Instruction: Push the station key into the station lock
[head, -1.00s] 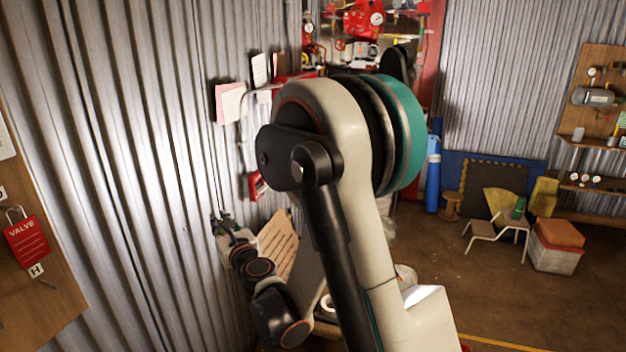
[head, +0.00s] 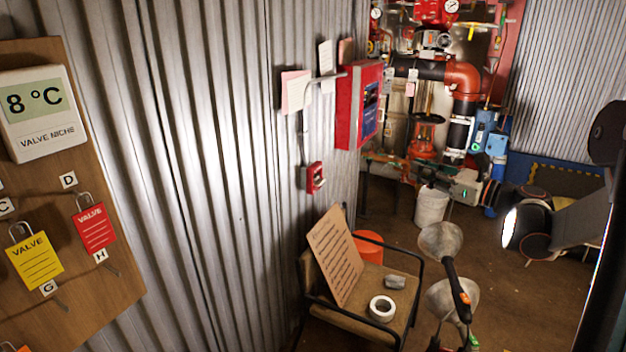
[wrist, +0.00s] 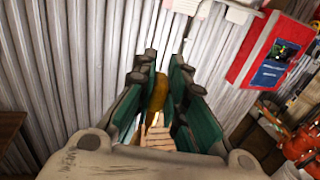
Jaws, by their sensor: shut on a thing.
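My gripper (head: 464,187) is at the right of the head view, in front of the red pipework. In the wrist view my gripper (wrist: 160,95) has its green and black fingers closed around a brass-yellow piece (wrist: 158,92), which I take for the station key. Its far end is partly hidden between the fingers. A red wall panel (head: 358,105) with a blue face hangs on the corrugated wall; it also shows in the wrist view (wrist: 272,50), apart from the fingers. A small red box (head: 315,178) is below it. I cannot make out the station lock on either.
A chair (head: 380,325) with a board and white tape roll stands below the panel. Two grey funnel-like pieces (head: 440,240) stand beside it. A tag board (head: 130,270) is at the left. The red pipework (head: 465,75) fills the back. Floor is open at centre right.

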